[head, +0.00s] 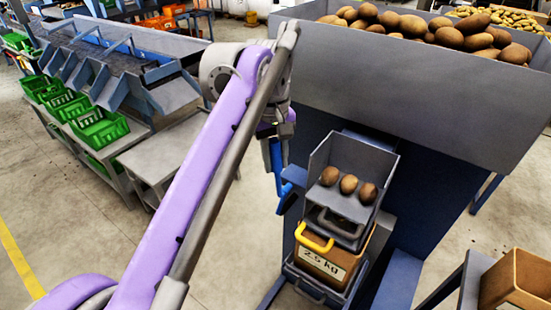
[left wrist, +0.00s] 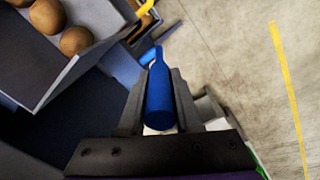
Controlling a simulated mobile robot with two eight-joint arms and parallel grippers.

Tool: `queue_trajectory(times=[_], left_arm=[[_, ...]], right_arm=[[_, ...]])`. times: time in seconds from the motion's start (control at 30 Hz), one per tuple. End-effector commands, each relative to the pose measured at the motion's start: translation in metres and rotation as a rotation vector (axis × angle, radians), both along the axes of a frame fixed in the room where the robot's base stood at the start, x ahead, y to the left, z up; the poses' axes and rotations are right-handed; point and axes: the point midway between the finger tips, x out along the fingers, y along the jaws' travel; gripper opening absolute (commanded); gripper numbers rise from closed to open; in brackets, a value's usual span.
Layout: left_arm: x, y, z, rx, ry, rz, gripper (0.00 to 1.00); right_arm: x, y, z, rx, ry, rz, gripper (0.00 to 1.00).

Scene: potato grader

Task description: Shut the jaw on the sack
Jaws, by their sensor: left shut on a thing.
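My left gripper (left wrist: 158,112) is shut on a blue handle (left wrist: 159,94), which lies between its two fingers in the left wrist view. In the head view the blue handle (head: 277,165) hangs left of the grey chute, and my arm hides most of the gripper. A brown sack (head: 326,262) marked "2.5 kg" stands upright below the chute. A yellow handle (head: 314,241) is at the sack's top front edge. I cannot tell whether the jaw grips the sack. My right gripper is not in view.
The grey chute (head: 341,201) holds three potatoes (head: 348,184). A large grey hopper (head: 400,95) full of potatoes is behind it. A brown box (head: 515,279) stands at the lower right. Green crates (head: 99,128) and a metal table (head: 175,150) are at left. Open floor lies between.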

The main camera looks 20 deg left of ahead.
Motion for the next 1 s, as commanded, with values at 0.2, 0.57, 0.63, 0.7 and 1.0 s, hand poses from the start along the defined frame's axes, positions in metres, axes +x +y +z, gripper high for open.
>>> queue_trajectory(times=[0.2, 0.57, 0.63, 0.7, 1.0], left_arm=[[-0.0001, -0.0001, 0.0002, 0.0, 0.0, 0.0, 0.0], [-0.0001, 0.0, 0.0002, 0.0, 0.0, 0.0, 0.0], [-0.0002, 0.0, 0.0003, 0.0, 0.0, 0.0, 0.0], [-0.0002, 0.0, 0.0003, 0.0, 0.0, 0.0, 0.0], [0.0013, 0.0038, 0.0005, -0.029, 0.011, 0.002, 0.0]], right_arm=[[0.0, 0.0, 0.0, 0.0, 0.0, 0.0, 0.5], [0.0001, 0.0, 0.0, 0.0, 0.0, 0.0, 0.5], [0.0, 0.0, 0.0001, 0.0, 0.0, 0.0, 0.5], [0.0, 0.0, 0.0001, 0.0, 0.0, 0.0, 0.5], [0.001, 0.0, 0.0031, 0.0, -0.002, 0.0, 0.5]])
